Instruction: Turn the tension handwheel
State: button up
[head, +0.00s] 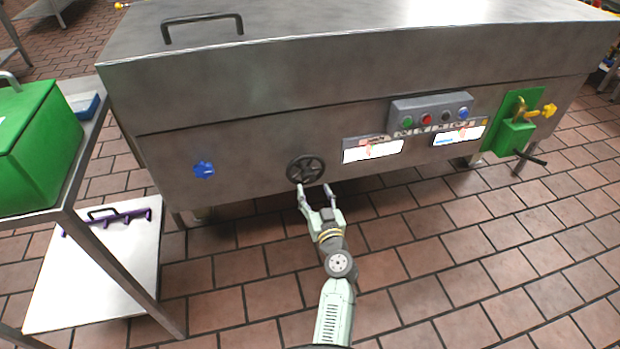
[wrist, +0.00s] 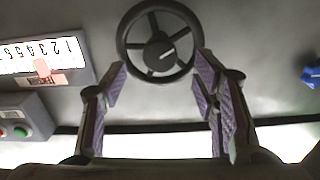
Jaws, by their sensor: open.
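The tension handwheel (head: 306,169) is a dark, spoked wheel on the front panel of the steel machine. In the wrist view the handwheel (wrist: 160,42) is at the top centre, with a pale mark on its hub. My gripper (head: 316,188) is open and empty, just below and in front of the wheel. In the wrist view its two fingers (wrist: 158,85) stand apart, with the lower part of the rim between and beyond their tips. I cannot tell whether they touch the wheel.
A blue knob (head: 204,170) is left of the wheel. A numbered scale (head: 373,149) and a button box (head: 430,111) are to the right. A green box with a yellow valve (head: 515,135) is at the far right. A steel table (head: 75,190) with a green bin (head: 38,145) stands left.

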aim_at(309, 179)
jog(key=p+x, duration=0.1)
jog(key=x, duration=0.4)
jog(key=shift+w, duration=0.1)
jog(key=shift+c, duration=0.5)
jog(key=c, duration=1.1)
